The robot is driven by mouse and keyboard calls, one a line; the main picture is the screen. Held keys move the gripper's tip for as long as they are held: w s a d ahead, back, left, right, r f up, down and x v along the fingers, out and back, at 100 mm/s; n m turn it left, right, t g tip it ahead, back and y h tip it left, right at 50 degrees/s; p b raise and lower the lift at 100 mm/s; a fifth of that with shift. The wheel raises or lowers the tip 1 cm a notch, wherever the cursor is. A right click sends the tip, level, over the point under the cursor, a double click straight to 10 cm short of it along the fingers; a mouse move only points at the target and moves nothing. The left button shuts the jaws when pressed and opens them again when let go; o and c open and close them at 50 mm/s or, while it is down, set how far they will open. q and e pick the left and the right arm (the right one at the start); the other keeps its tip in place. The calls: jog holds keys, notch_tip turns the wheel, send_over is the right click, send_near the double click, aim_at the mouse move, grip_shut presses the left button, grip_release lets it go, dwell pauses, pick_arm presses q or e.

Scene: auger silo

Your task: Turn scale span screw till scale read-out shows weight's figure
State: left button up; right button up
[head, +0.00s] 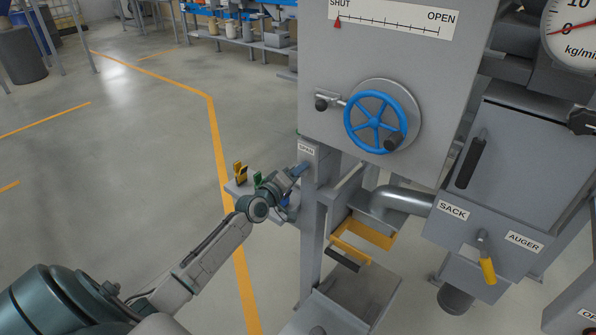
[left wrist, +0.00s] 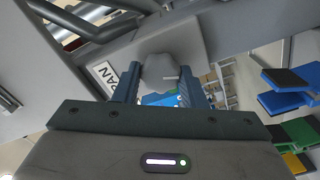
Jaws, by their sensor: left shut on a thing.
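The SPAN label (head: 307,147) is on a grey post below the large grey cabinet. My left gripper (head: 300,170) is at the post, just under this label. In the left wrist view the SPAN label (left wrist: 112,74) shows beside the fingers, partly covered. There my left gripper (left wrist: 160,88) is shut on a grey rounded knob, the span screw (left wrist: 159,68), with one finger on each side. In the head view the gripper hides the screw. I see no scale read-out figure in either view. My right gripper is not in view.
A small shelf (head: 236,188) beside the post holds yellow (head: 240,171) and green (head: 257,179) blocks. A blue handwheel (head: 376,122) is above right. A yellow-edged tray (head: 365,236) and a SACK/AUGER lever (head: 487,266) are to the right. Open floor lies left.

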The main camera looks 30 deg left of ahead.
pick_arm(q)
jog(key=shift+n, duration=1.1)
jog(key=o, duration=1)
jog(key=shift+s+p, duration=0.1)
jog(key=shift+p, duration=0.2)
jog(key=s+p, duration=0.1)
jog(key=s, duration=0.2)
jog(key=s+p, duration=0.1)
jog(key=s, duration=0.3)
jog(key=s+a+p, duration=0.1)
jog(key=s, duration=0.2)
jog(key=shift+s, duration=0.3)
